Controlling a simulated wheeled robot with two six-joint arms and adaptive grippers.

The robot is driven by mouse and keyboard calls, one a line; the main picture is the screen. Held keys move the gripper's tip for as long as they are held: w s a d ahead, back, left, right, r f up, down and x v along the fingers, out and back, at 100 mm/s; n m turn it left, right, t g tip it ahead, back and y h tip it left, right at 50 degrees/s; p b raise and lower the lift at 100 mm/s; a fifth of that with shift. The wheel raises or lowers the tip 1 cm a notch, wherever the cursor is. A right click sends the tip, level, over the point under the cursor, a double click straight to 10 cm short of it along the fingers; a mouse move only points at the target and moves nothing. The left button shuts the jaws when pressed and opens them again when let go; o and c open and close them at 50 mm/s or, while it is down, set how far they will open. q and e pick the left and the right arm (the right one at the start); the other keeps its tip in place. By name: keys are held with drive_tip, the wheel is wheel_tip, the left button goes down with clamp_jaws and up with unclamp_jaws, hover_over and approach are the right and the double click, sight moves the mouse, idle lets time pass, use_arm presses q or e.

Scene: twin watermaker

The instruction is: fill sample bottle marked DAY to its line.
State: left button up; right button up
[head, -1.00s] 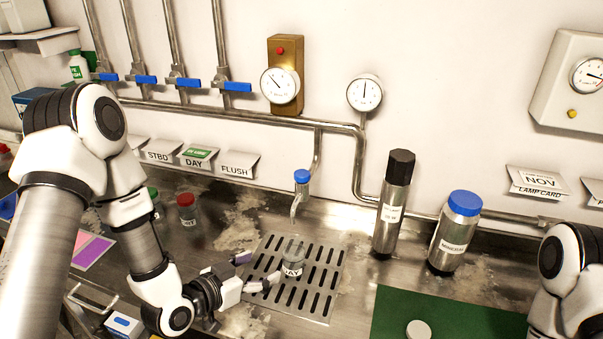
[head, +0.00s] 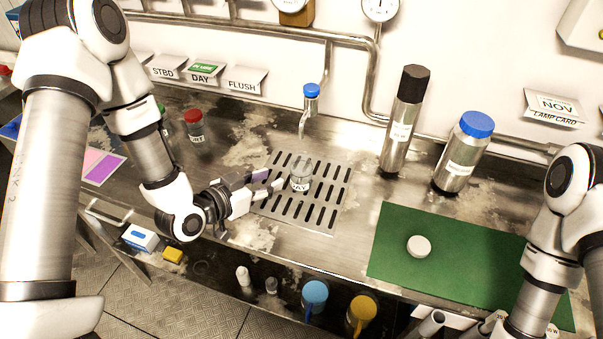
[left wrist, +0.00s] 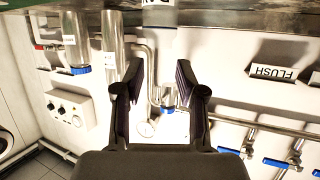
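The DAY bottle (head: 301,178) is small, clear and uncapped. It stands upright on the slotted drain grate (head: 327,216), below the spout of the blue-topped tap (head: 311,92). I cannot make out its line or any water level. My left gripper (head: 271,181) is open and empty, its fingers pointing at the bottle from the left. In the left wrist view, which is upside down, the open fingers (left wrist: 158,85) are apart and the labelled bottle (left wrist: 158,14) is ahead between them at the top edge.
A red-capped bottle (head: 194,130) stands behind my left arm. Two steel cylinders, one black-topped (head: 402,125) and one blue-topped (head: 460,160), stand right of the grate. A green mat (head: 455,254) bears a white disc (head: 419,246). STBD, DAY and FLUSH cards (head: 242,79) line the back.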

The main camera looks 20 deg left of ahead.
use_arm(q)
clamp_jaws()
idle(1.0)
